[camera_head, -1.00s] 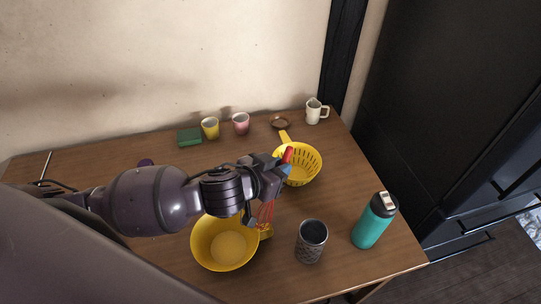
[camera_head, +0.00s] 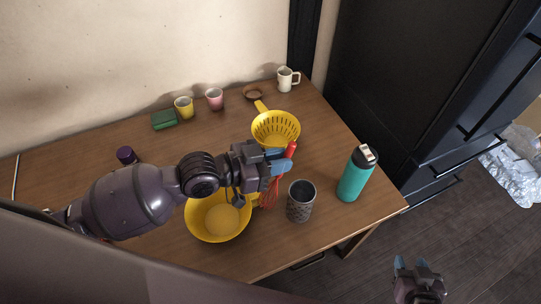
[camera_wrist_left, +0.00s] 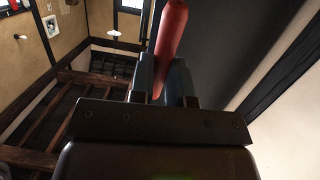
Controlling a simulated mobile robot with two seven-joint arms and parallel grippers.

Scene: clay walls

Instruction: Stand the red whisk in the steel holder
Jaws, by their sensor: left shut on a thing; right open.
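The red whisk (camera_head: 269,194) is in my left gripper (camera_head: 279,168), which is shut on its red handle. In the head view the handle end points up and the wires hang down, tilted, beside the yellow bowl. In the left wrist view the red handle (camera_wrist_left: 171,35) stands between the fingers; the wires are hidden there. The steel holder (camera_head: 300,203), a grey patterned cup with a dark open top, stands on the table just right of the whisk and looks apart from it. My right gripper (camera_head: 418,268) is open and empty, beyond the table's right edge.
A yellow bowl (camera_head: 193,225) stands left of the holder, partly under my left arm. A teal bottle (camera_head: 355,178) is right of it. A yellow colander (camera_head: 262,133) lies behind. Mugs (camera_head: 286,79), cups (camera_head: 214,99) and a green block (camera_head: 164,119) line the back.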

